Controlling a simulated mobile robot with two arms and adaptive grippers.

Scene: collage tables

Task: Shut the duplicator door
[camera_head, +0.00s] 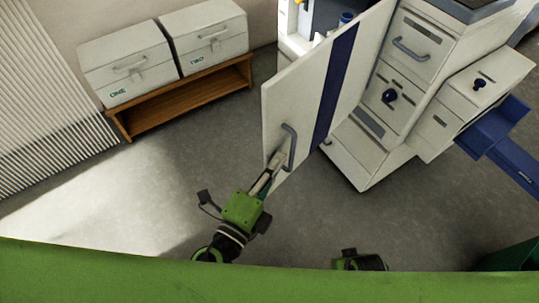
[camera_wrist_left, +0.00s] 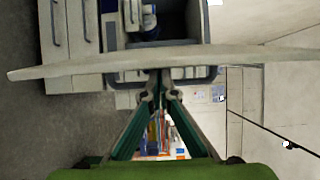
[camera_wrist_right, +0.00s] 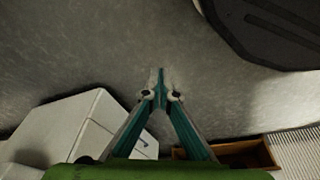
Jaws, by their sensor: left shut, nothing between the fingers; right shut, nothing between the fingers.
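The duplicator door (camera_head: 295,95), a white panel with a dark blue stripe, stands open, swung out from the duplicator body (camera_head: 405,90). A grey handle (camera_head: 289,146) sits low on its outer face. My left gripper (camera_head: 278,158) is shut at the handle, with nothing between its fingers; I cannot tell whether it touches. In the left wrist view the door (camera_wrist_left: 100,60) shows nearly edge-on, right beyond the shut fingertips (camera_wrist_left: 158,82). My right gripper (camera_wrist_right: 160,85) is shut and empty above bare floor. Its fingers do not show in the head view.
The duplicator has drawers with handles, a dark blue knob (camera_head: 389,96) and a blue tray (camera_head: 500,145) jutting out right. Two white boxes marked ONE (camera_head: 125,65) and TWO (camera_head: 207,38) rest on a wooden bench (camera_head: 190,98). The floor between bench and door is clear.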

